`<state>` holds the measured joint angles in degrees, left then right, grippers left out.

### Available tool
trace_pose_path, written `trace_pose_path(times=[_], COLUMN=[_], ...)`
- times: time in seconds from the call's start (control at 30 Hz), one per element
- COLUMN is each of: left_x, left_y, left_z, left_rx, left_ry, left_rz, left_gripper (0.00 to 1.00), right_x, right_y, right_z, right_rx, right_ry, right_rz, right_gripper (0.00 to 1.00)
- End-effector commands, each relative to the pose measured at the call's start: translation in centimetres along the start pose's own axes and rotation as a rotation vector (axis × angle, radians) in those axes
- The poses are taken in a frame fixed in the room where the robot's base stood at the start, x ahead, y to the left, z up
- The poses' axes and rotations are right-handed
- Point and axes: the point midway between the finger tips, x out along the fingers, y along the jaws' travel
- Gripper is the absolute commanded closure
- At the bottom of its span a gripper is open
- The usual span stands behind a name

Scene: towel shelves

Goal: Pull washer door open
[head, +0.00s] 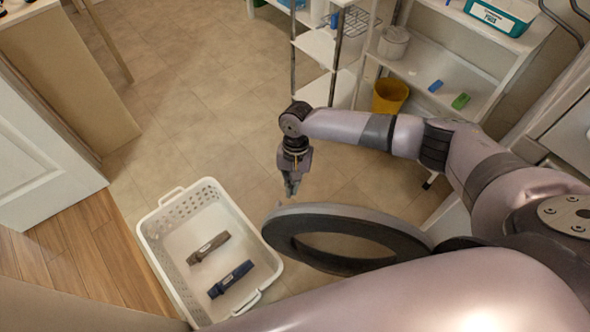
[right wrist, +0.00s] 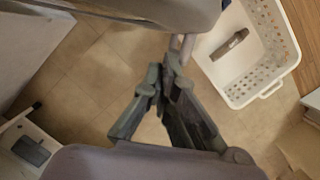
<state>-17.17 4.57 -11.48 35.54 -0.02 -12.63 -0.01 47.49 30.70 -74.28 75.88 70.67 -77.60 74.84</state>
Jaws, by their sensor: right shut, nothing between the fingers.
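The washer door (head: 278,232) is a dark grey ring with a round opening. In the head view it stands out from the lower right, swung out over the floor. My right gripper (head: 291,190) points down just beyond the door's far left edge. Its fingers are shut with nothing between them, and they also show in the middle of the right wrist view (right wrist: 168,72). I cannot tell whether they touch the door. The washer body is mostly hidden behind my arm. My left gripper is not in view.
A white laundry basket (head: 153,240) with a brown and a blue folded towel stands on the floor left of the door. A shelf unit (head: 318,47) and a yellow bucket (head: 390,96) are at the back right. The tiled floor between is clear.

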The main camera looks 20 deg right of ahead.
Motion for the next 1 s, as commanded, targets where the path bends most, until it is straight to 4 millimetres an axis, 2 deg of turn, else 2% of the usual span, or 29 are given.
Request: trace_pose_path(times=[0.2,0.63,0.77,1.0], left_x=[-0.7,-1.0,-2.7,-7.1], left_y=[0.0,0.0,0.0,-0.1], left_z=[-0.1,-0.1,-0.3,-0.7], left_rx=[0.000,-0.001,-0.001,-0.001], left_ry=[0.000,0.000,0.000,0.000], left_rz=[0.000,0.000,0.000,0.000], left_gripper=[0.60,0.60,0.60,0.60], right_x=[0.3,0.4,0.1,0.8], right_y=[0.1,0.0,-0.1,-0.4], right_z=[1.9,2.2,3.3,6.9], right_rx=[0.001,-0.001,-0.022,-0.097], right_ry=[0.002,0.000,-0.002,-0.005], right_rz=[0.001,0.001,0.006,0.025], right_gripper=[1.00,1.00,1.00,1.00])
